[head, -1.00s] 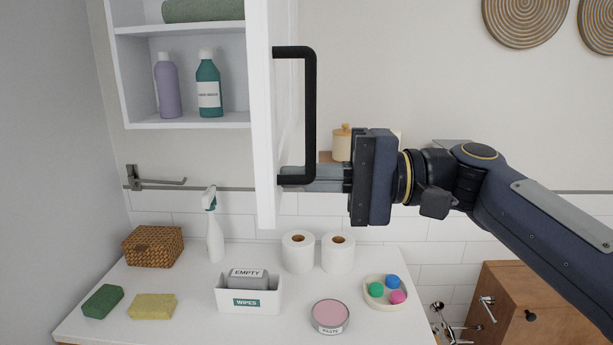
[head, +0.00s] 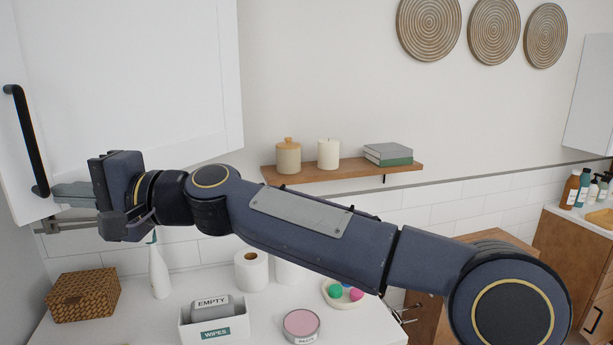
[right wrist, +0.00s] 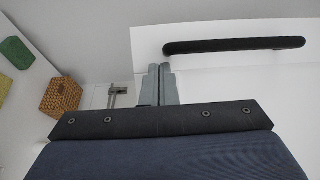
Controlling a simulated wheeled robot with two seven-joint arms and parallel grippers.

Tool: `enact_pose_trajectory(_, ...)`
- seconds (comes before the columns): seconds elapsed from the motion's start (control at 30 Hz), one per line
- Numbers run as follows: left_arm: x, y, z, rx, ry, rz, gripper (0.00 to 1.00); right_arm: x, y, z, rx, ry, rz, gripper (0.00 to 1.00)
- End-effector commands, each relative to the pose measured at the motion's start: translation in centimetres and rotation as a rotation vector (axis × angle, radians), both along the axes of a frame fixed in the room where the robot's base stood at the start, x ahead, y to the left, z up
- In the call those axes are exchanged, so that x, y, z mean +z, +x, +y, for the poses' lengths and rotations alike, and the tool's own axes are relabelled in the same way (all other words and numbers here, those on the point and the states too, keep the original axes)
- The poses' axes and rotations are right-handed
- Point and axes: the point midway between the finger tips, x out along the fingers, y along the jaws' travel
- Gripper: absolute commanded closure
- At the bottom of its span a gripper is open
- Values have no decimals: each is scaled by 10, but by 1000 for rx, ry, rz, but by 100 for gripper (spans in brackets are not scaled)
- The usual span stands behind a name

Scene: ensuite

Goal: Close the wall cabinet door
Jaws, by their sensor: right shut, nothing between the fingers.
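The white wall cabinet door (head: 130,80) fills the upper left of the head view, front face showing, swung over the cabinet's opening. Its shelves are hidden. Whether a gap remains behind it I cannot tell. Its black bar handle (head: 28,140) is at the door's left side; it also shows in the right wrist view (right wrist: 235,45). My right gripper (head: 73,202) is shut and empty by the handle's lower end, near the door's lower left corner. In the right wrist view its fingers (right wrist: 160,75) lie beside the handle, not around it. My left gripper is out of view.
The counter below holds a wicker basket (head: 84,294), a spray bottle (head: 159,273), a wipes box (head: 214,330), paper rolls (head: 251,271) and a pink-topped tin (head: 301,325).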

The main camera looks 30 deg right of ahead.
Motion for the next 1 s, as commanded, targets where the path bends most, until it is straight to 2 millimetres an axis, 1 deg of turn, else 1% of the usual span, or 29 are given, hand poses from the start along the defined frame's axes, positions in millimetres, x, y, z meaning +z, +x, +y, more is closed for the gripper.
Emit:
enact_pose_trajectory(0.03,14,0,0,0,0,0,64,4,21,11,5,1,10,100)
enact_pose_trajectory(0.1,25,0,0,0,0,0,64,5,44,22,4,4,10,100)
enact_pose_trajectory(0.17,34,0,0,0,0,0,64,6,61,34,-52,1,6,100)
enact_pose_trajectory(0.2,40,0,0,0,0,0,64,6,75,40,-92,-1,5,100)
enact_pose_trajectory(0.27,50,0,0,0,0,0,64,6,98,45,-143,-1,5,100)
enact_pose_trajectory(0.3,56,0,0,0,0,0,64,5,114,47,-140,3,8,100)
enact_pose_trajectory(0.37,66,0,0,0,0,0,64,5,136,52,-139,1,6,100)
enact_pose_trajectory(0.4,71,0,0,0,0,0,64,6,150,54,-140,3,5,100)
enact_pose_trajectory(0.5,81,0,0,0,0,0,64,4,180,59,-139,2,4,100)
enact_pose_trajectory(0.57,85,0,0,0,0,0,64,3,195,60,-138,1,3,100)
enact_pose_trajectory(0.7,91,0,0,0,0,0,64,1,222,61,-206,-2,-1,100)
enact_pose_trajectory(1.0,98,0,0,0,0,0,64,0,262,57,-311,-2,-2,100)
